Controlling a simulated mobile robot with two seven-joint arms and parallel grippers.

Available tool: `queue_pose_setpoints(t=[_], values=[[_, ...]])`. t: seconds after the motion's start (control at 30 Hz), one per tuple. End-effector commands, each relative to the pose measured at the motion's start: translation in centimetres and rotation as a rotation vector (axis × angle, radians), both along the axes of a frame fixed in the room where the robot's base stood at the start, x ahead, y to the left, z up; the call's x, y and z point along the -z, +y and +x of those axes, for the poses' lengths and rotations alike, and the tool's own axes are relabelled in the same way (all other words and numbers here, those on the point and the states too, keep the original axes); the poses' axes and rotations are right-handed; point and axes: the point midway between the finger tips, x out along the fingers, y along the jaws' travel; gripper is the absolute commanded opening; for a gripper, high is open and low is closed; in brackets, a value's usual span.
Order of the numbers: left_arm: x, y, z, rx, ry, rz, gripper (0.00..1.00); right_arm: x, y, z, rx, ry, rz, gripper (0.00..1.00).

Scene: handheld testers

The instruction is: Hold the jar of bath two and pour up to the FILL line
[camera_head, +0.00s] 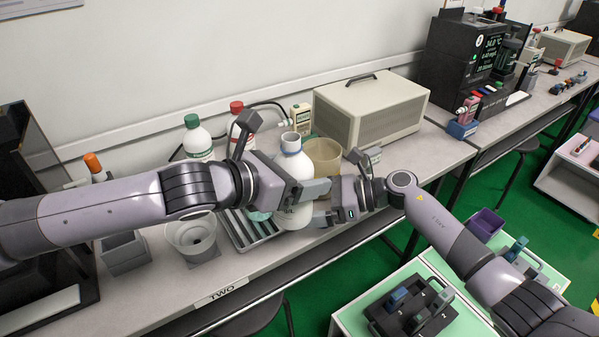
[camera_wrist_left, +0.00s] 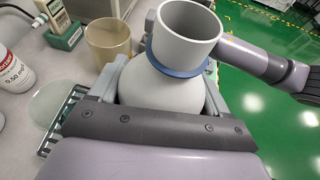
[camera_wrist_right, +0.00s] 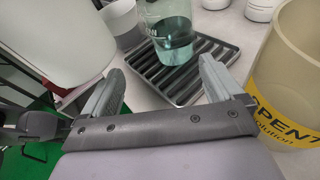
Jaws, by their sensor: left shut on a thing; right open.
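My left gripper (camera_head: 308,190) is shut on a white bottle (camera_head: 292,165) with a blue collar. The bottle is near upright, and its open mouth (camera_wrist_left: 188,30) shows in the left wrist view. Its lower end shows at upper left in the right wrist view (camera_wrist_right: 55,40). The glass jar (camera_wrist_right: 170,38) with teal liquid stands on a dark ribbed tray (camera_wrist_right: 222,52). In the head view the jar (camera_head: 259,214) is mostly hidden behind my left gripper. The FILL line cannot be made out. My right gripper (camera_wrist_right: 160,82) is open and empty, facing the jar and short of it.
A beige spent-solution beaker (camera_wrist_right: 290,50) stands close to my right gripper. A grey cup (camera_head: 190,234) and a grey box (camera_head: 125,253) stand left of the tray. Capped bottles (camera_head: 198,140) and a beige case (camera_head: 371,108) line the back. A "TWO" label (camera_head: 221,291) marks the front edge.

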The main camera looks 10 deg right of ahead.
Motion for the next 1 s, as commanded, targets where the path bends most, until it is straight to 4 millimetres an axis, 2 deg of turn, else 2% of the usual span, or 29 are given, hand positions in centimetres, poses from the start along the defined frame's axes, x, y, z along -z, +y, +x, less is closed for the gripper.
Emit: queue_pose_setpoints(t=[0.1, 0.27, 0.8, 1.0], values=[[-0.2, -0.1, 0.0, 0.002, -0.004, -0.004, 0.24, -0.1, -0.2, 1.3, 0.023, -0.047, -0.038, 0.94], [-0.2, -0.1, 0.0, 0.002, -0.004, -0.004, 0.24, 0.1, 0.3, 1.9, 0.03, -0.063, -0.05, 0.94], [-0.2, -0.1, 0.0, 0.002, -0.004, -0.004, 0.24, 2.1, 6.9, 3.9, 0.029, -0.06, -0.048, 0.94], [-0.2, -0.1, 0.0, 0.002, -0.004, -0.004, 0.24, 2.6, 8.3, 4.3, 0.03, -0.06, -0.048, 0.94]])
